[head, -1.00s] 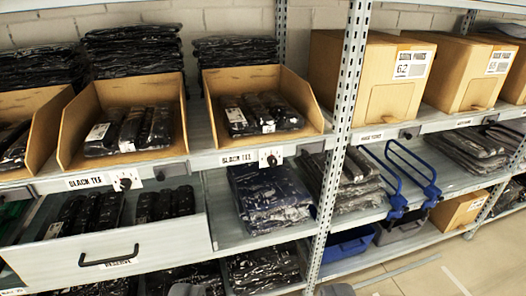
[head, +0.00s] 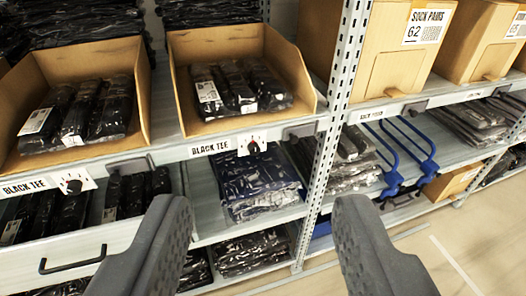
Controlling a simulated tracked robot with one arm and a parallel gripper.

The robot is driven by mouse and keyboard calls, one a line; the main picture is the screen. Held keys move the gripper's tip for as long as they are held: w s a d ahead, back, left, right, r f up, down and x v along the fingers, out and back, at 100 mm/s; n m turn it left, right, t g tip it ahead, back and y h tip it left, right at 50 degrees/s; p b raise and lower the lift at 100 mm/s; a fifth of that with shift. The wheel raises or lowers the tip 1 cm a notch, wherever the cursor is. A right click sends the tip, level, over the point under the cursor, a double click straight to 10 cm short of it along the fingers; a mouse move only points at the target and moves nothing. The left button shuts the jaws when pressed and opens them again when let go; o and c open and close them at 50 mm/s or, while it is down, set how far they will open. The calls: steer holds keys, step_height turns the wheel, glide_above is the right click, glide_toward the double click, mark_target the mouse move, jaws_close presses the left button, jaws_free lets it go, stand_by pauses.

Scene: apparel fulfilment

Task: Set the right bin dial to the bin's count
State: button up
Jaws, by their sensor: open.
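The right open-front cardboard bin (head: 297,66) stands on the upper shelf beside the metal post. Black bagged tees (head: 239,88) with white labels lie in it in a row; three show. Its dial (head: 252,146) is a dark knob on a white plate on the shelf edge below, right of a BLACK TEE label (head: 212,147). The knob's setting is too small to read. The left bin (head: 148,78) also holds black tees and has its own dial (head: 73,183). My gripper (head: 262,215) is open and empty, its fingers in the foreground below the right dial, touching nothing.
A perforated metal post (head: 328,140) stands right of the right bin. Blue bars (head: 415,150) stick out beyond it. A drawer with a dark handle (head: 72,262) is at lower left. Bagged clothes (head: 262,182) lie on the shelf below. Floor is free at lower right.

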mark_target(256, 153)
steer(key=w+d+f+n+t+h+p, duration=0.1)
steer(key=w+d+f+p, duration=0.3)
steer(key=w, duration=0.6)
steer(key=w+d+f+n+p, duration=0.1)
steer(key=w+d+f+p, duration=0.15)
steer(key=w+f, duration=0.5)
steer(key=w+a+f+n+y+p, duration=0.1)
steer(key=w+f+n+y+p, duration=0.15)
steer(key=f, duration=0.75)
steer(key=w+a+f+n+y+p, duration=0.15)
steer(key=w+f+y+p, duration=0.25)
steer(key=f, duration=0.5)
steer(key=shift+m+t, duration=0.3)
steer(key=b+x, duration=0.1)
steer(key=x, duration=1.2)
steer(key=shift+w+a+f+b, duration=0.1)
steer(key=shift+w+b, duration=0.1)
steer(key=shift+b, duration=0.2)
steer(key=c, duration=1)
